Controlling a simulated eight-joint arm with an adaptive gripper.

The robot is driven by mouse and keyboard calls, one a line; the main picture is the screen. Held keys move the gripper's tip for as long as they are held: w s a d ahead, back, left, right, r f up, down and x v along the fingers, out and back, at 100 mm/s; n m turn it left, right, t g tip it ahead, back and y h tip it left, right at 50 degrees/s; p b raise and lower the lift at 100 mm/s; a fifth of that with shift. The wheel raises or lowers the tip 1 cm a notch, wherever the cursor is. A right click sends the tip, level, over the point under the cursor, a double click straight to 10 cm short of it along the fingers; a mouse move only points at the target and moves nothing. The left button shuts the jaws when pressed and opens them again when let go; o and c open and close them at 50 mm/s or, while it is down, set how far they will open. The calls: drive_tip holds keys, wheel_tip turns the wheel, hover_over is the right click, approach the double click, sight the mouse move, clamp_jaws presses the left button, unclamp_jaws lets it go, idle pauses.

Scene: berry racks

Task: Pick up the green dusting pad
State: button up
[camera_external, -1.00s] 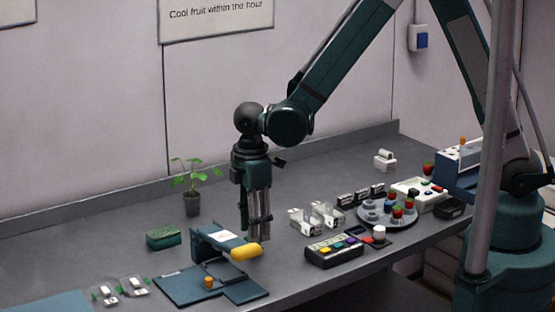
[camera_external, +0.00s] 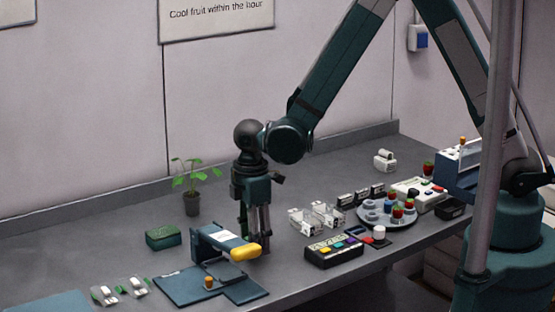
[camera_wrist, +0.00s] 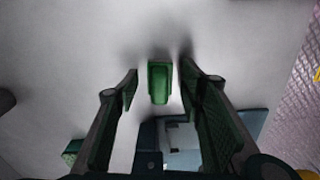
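The green dusting pad (camera_wrist: 159,83) appears in the wrist view as a small bright green block on the grey bench, upright in the picture and between my fingertips. I cannot make it out in the external view, where my fingers and the blue device hide that spot. My gripper (camera_wrist: 158,72) is open, one finger on each side of the pad, with a visible gap on both sides. It also shows in the external view (camera_external: 254,228), pointing straight down low behind the blue device. I cannot tell how far the fingertips are above the bench.
A blue device (camera_external: 212,243) with a yellow rounded part (camera_external: 245,252) stands close in front of my gripper. A dark green box (camera_external: 163,237) and a potted plant (camera_external: 192,204) are to its left. Clear holders (camera_external: 305,222) and a button box (camera_external: 334,252) are to its right.

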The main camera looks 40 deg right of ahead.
drive_tip(key=c, duration=1)
drive_tip(key=shift+r, duration=0.15)
drive_tip(key=shift+r, duration=4.9)
